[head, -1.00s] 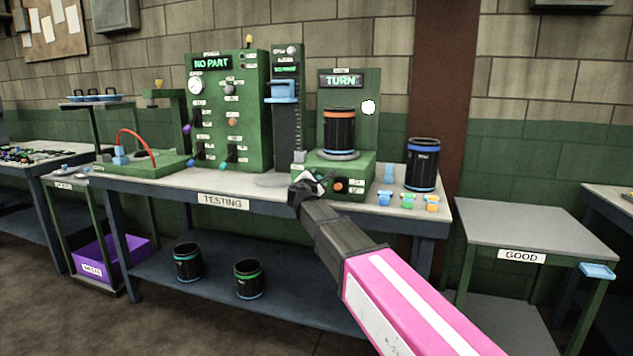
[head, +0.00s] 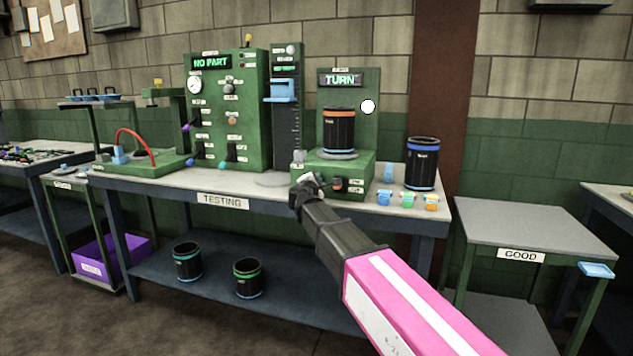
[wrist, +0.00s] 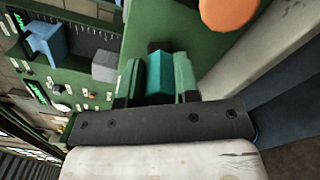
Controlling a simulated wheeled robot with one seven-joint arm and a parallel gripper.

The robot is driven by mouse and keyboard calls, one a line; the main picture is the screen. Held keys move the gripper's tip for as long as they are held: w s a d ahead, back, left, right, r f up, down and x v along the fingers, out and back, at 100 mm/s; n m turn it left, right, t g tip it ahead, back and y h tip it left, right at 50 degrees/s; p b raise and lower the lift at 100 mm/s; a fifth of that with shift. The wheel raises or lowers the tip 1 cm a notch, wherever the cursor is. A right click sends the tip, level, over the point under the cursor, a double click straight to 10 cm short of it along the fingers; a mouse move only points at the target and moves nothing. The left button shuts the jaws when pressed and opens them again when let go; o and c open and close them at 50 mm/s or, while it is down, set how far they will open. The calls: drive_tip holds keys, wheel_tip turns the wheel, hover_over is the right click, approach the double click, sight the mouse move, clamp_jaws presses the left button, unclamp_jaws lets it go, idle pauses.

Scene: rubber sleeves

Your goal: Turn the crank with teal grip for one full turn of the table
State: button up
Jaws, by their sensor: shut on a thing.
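The turning station (head: 362,110) is a green box with an upright back panel whose display reads "TURN". A black sleeve with an orange band (head: 339,131) stands upright on its small round table (head: 340,154). My gripper (head: 309,181) is at the front left of the station's base. In the wrist view my gripper (wrist: 158,85) is shut on the teal grip (wrist: 159,76), which sits between the two fingers. In the head view my gripper hides the grip and most of the crank. An orange knob (head: 338,184) is just right of my gripper; it also shows in the wrist view (wrist: 228,10).
A black sleeve with a blue band (head: 421,165) and several small coloured clips (head: 408,200) stand right of the station. A slide gauge with a blue slider (head: 284,90) is close on the left. Two sleeves (head: 188,262) stand on the lower shelf.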

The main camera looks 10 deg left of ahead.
drive_tip(key=shift+a+f+m, duration=0.1)
drive_tip(key=shift+f+m, duration=0.7)
drive_tip(key=shift+m, duration=1.05)
drive_tip(key=shift+a+f+m, duration=0.1)
drive_tip(key=shift+f+m, duration=0.7)
drive_tip(key=shift+m, duration=1.1)
drive_tip(key=shift+a+f+m, duration=0.1)
drive_tip(key=shift+f+m, duration=0.7)
drive_tip(key=shift+m, duration=1.05)
drive_tip(key=o, duration=0.9)
